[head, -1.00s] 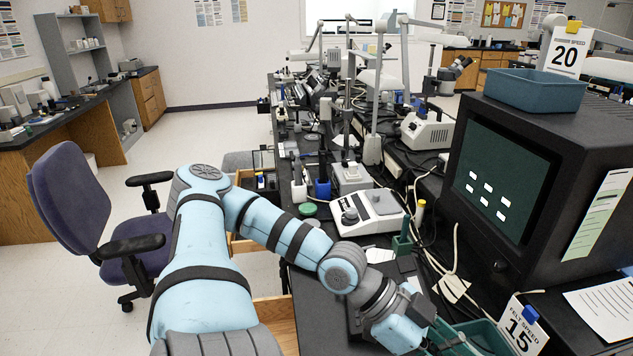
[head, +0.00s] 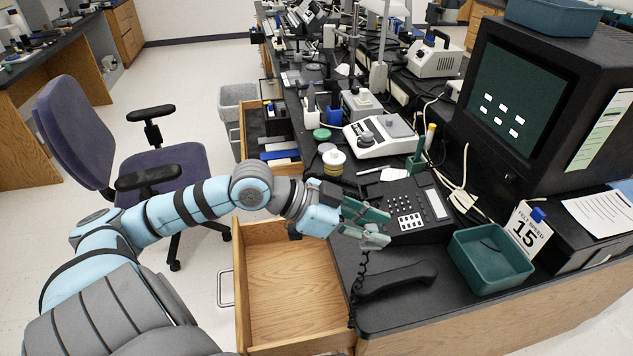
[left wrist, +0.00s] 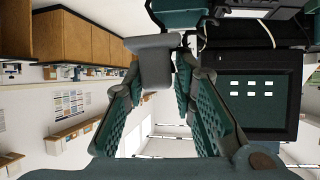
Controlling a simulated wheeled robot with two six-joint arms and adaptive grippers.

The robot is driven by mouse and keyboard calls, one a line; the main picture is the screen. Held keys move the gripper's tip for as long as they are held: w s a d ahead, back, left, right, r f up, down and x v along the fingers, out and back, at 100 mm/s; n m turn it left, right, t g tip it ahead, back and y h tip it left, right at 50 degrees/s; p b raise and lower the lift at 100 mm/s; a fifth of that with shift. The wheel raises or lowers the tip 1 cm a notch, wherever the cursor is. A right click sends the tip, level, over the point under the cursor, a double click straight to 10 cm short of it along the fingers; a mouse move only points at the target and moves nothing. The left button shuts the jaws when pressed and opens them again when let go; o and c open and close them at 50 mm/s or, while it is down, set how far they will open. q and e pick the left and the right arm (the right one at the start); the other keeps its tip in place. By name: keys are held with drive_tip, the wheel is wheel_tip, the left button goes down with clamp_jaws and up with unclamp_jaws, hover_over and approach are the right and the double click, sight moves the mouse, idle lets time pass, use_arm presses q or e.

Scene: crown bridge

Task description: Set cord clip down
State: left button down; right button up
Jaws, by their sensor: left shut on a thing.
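My left gripper (head: 378,226) is over the desk edge beside the desk phone, with its green fingers pointing right. In the left wrist view its two ribbed fingers close on a small grey piece (left wrist: 151,48), which looks like the cord clip. In the head view the fingers mostly hide this piece, and I cannot tell whether it touches anything below. A black coiled cord (head: 354,295) runs down from under the gripper near the handset. My right gripper is not in view.
The black phone (head: 408,212) stands behind the gripper and its handset (head: 398,279) lies in front. A teal bin (head: 491,262) sits to the right, below the monitor (head: 515,100). An empty open wooden drawer (head: 285,285) is to the left. The desk's front right corner is clear.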

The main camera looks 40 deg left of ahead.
use_arm(q)
drive_tip(key=w+a+n+t+y+p, duration=0.1)
drive_tip(key=w+a+n+t+y, duration=0.1)
drive_tip(key=w+a+n+y, duration=0.55)
drive_tip(key=w+a+n+t+y, duration=0.1)
drive_tip(key=w+a+n+y, duration=0.25)
drive_tip(key=w+a, duration=0.75)
drive_tip(key=f+b, duration=0.1)
drive_tip(key=f, duration=0.4)
drive_tip(key=s+a+f+b, duration=0.1)
drive_tip(key=f, duration=0.4)
drive_tip(key=s+a+f+b, duration=0.1)
drive_tip(key=f, duration=0.4)
drive_tip(key=shift+s+a+f+b, duration=0.2)
drive_tip(key=shift+f+b, duration=0.1)
drive_tip(key=shift+b, duration=0.05)
wheel_tip(320, 180, down, 5)
drive_tip(key=shift+r+b, duration=0.1)
drive_tip(key=shift+b, duration=0.7)
drive_tip(key=shift+r, duration=0.1)
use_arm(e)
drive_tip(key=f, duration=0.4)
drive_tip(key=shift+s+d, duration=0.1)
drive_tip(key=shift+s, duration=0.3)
use_arm(q)
drive_tip(key=c, duration=1.3)
unclamp_jaws()
